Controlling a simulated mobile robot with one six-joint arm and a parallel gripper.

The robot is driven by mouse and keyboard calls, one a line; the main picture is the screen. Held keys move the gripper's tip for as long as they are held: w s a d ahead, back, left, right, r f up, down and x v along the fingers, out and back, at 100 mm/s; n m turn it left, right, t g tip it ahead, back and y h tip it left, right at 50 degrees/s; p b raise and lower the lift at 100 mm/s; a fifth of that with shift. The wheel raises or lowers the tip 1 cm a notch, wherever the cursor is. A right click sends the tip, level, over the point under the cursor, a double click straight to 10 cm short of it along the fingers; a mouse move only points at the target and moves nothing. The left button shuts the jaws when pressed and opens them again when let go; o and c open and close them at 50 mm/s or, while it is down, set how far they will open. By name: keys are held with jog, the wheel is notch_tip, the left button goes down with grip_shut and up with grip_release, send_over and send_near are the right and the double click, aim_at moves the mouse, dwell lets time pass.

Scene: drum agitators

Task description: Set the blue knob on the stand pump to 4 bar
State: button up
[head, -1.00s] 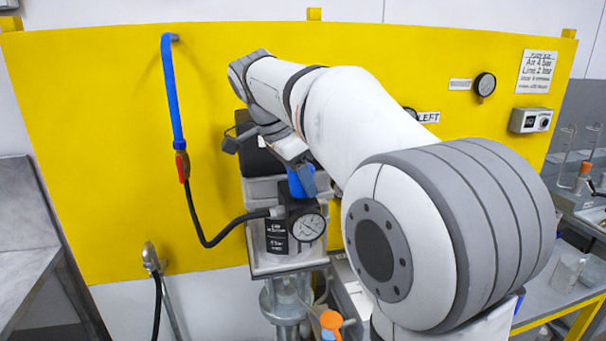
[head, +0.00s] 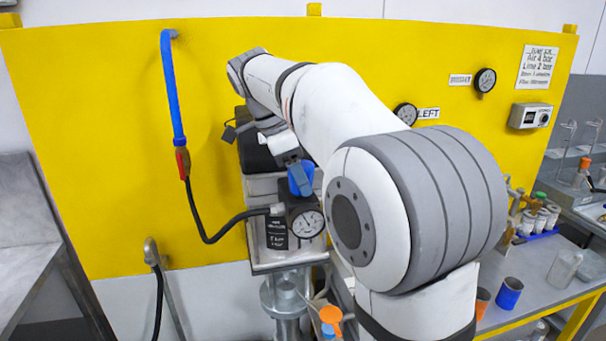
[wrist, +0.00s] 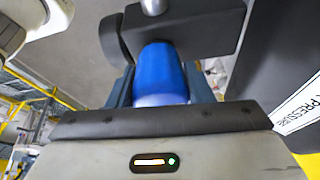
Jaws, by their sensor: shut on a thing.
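The blue knob (head: 301,178) sits on top of the black regulator block (head: 279,234) of the stand pump, in the head view. My gripper (wrist: 163,88) is shut on the knob, with one finger on each side of it in the wrist view. The knob (wrist: 162,70) fills the gap between the fingers there. A round white gauge (head: 308,224) is on the front of the regulator. Its needle is too small to read surely.
A black hose (head: 237,222) runs from the regulator to a red-handled valve (head: 182,164) under a blue pipe (head: 171,90) on the yellow panel (head: 90,130). A bench with cups (head: 509,292) is at the right.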

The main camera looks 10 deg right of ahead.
jog(key=o, duration=1)
jog(key=shift+c, duration=0.2)
jog(key=v, duration=0.7)
jog(key=shift+r, duration=0.4)
jog(key=shift+a+f, duration=0.1)
